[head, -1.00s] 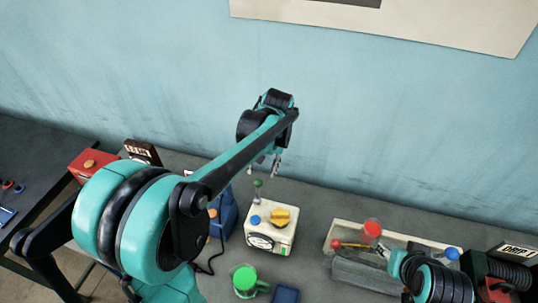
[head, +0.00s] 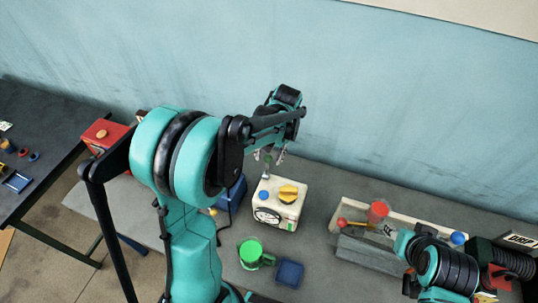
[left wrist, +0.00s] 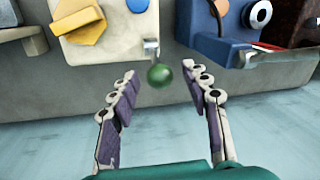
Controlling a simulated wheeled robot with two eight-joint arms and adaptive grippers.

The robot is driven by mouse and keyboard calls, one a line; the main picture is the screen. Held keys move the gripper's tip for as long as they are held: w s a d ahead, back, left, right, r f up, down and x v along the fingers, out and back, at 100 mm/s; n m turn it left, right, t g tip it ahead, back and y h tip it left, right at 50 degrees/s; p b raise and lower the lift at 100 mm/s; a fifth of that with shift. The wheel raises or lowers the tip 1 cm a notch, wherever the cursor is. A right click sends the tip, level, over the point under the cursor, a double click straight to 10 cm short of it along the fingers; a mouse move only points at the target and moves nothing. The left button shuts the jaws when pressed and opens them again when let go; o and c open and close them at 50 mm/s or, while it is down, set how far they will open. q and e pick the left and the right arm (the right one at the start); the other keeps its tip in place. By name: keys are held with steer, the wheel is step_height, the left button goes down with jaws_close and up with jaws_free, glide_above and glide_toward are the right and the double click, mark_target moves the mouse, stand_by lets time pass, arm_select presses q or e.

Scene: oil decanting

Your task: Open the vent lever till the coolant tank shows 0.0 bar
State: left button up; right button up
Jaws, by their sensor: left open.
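The coolant tank (head: 278,204) is a cream box with a yellow handle (head: 288,193), a blue cap (head: 263,195) and a round gauge (head: 267,216) too small to read. The vent lever appears as a green ball knob (left wrist: 160,76) on a short metal stem at the tank's edge. My left gripper (head: 268,157) hangs behind the tank. In the left wrist view, its two fingers (left wrist: 161,88) are open on either side of the green knob, with gaps visible on both sides. My right gripper (head: 388,231) is at the lower right; its fingers are too small to judge.
A green mug (head: 250,253) and a dark blue pad (head: 289,273) lie in front of the tank. A blue device (head: 233,193) stands left of it. A tray (head: 343,206) with a red cup (head: 378,211) is at right. The wall is close behind.

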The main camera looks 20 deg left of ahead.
arm_select(q)
jaws_close()
steer(key=shift+s, duration=0.1)
steer(key=s+f+t+b, duration=0.1)
steer(key=s+t, duration=0.2)
steer(key=s+f+t+b, duration=0.1)
steer(key=s+t+b, duration=0.1)
steer(key=s+t, duration=0.1)
steer(key=s+n+t+b, duration=0.1)
steer(key=s+t+b, duration=0.1)
steer(key=t, duration=0.2)
steer(key=shift+s+d+f+y, duration=0.3)
steer(key=shift+s+f, duration=0.1)
steer(key=shift+s+f+b, duration=0.35)
steer(key=shift+s+b, duration=0.1)
steer(key=shift+b, duration=0.15)
steer(key=shift+f, duration=0.1)
